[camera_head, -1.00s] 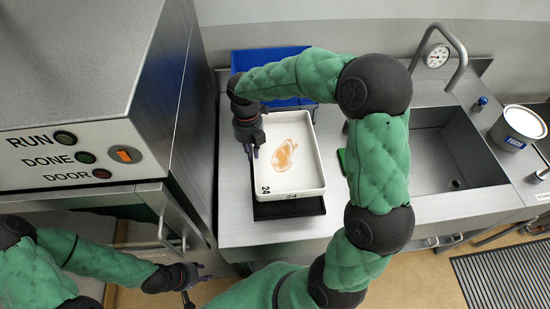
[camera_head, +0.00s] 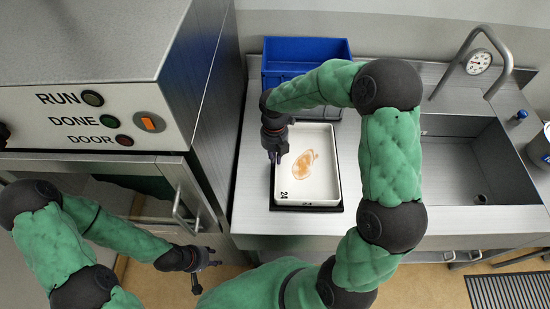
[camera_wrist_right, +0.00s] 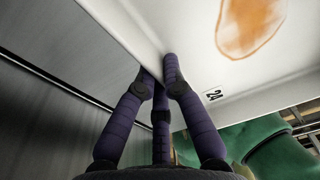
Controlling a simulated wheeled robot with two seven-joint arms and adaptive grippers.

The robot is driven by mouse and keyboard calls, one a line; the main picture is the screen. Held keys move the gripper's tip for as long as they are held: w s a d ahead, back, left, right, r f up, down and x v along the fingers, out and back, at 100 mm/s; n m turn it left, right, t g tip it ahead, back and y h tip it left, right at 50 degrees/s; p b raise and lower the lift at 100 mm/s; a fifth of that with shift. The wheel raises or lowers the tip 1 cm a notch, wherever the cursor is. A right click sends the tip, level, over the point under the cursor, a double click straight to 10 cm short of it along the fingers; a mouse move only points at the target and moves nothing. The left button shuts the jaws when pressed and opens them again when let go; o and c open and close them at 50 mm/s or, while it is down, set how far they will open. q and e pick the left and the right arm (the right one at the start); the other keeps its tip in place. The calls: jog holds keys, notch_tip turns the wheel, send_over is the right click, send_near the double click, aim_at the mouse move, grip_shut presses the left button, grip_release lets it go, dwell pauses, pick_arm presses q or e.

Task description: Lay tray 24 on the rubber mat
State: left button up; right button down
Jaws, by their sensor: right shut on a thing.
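Tray 24 (camera_head: 322,180) is a white, shallow tray with an orange-brown stain inside and "24" on its front corner. It lies over the black rubber mat (camera_head: 272,206), which shows as a thin dark border at the left and front. Whether the tray touches the mat is unclear. My right gripper (camera_head: 275,158) is shut on the tray's left wall. The right wrist view shows its fingers (camera_wrist_right: 158,75) at the tray wall (camera_wrist_right: 120,30), near the "24" label. My left gripper (camera_head: 206,277) is open and empty, low in front of the cabinet.
A blue bin (camera_head: 290,58) stands behind the tray. A sink (camera_head: 455,165) with a tap and gauge (camera_head: 478,62) is to the right, beyond my right arm. A grey machine with RUN, DONE and DOOR lamps (camera_head: 124,140) stands at left. Bare steel counter (camera_head: 255,130) borders the mat.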

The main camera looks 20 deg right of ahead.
jog(key=c, duration=1.3)
grip_release()
jog(key=shift+c, duration=0.2)
jog(key=shift+f, duration=0.1)
notch_tip(320, 180, up, 12)
jog(key=w+p, duration=0.1)
jog(key=p, duration=0.1)
jog(key=shift+w+d+p, duration=0.2)
jog(key=shift+p, duration=0.2)
